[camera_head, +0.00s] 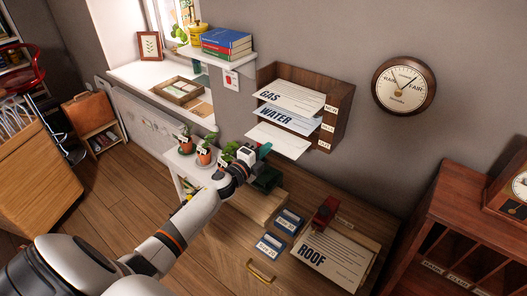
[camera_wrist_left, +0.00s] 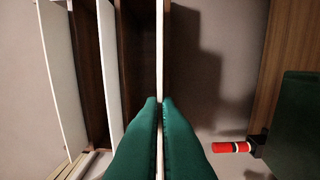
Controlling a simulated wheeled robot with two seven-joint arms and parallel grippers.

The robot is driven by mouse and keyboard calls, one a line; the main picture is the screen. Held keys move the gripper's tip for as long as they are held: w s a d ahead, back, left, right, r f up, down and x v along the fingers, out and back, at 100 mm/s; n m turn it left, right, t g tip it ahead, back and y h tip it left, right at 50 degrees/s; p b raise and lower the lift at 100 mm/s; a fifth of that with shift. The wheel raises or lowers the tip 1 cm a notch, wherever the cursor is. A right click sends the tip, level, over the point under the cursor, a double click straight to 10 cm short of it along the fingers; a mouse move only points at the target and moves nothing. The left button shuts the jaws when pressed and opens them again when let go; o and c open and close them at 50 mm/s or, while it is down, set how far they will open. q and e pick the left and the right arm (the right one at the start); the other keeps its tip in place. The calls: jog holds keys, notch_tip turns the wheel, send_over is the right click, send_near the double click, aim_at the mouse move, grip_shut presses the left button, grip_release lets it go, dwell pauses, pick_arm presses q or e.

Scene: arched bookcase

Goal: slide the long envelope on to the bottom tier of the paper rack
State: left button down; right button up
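The paper rack (camera_head: 341,115) is a dark wooden wall unit with stacked tiers. The upper tiers hold envelopes marked GAS (camera_head: 290,97) and WATER (camera_head: 288,119). A plain white long envelope (camera_head: 279,139) lies at the bottom tier, with its near part sticking out. My left gripper (camera_head: 264,150) is at its near left edge. In the left wrist view, the green fingers (camera_wrist_left: 159,103) are shut on the envelope (camera_wrist_left: 159,50), seen edge-on. It runs along the bottom board; how far in it reaches is hidden. My right gripper is not in view.
Below the rack, a wooden cabinet top holds a dark green box (camera_head: 267,179), a red object (camera_head: 325,211) and an envelope marked ROOF (camera_head: 335,255). Potted plants (camera_head: 204,154) stand left of my gripper. A round barometer (camera_head: 404,86) hangs at right.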

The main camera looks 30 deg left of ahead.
aim_at(279, 137)
pick_arm(q)
jog(key=shift+w+d+b, duration=0.15)
jog(key=shift+w+b, duration=0.45)
jog(key=shift+w, duration=1.35)
jog(key=shift+w+d+b, duration=0.15)
jog(key=shift+w+b, duration=0.65)
jog(key=shift+w, duration=1.05)
jog(key=c, duration=1.6)
grip_release()
jog(key=shift+s, duration=0.15)
jog(key=shift+s, duration=0.3)
jog(key=s, duration=0.7)
jog(key=s+a, duration=0.1)
jog(key=s, duration=0.3)
jog(key=shift+s+d, duration=0.1)
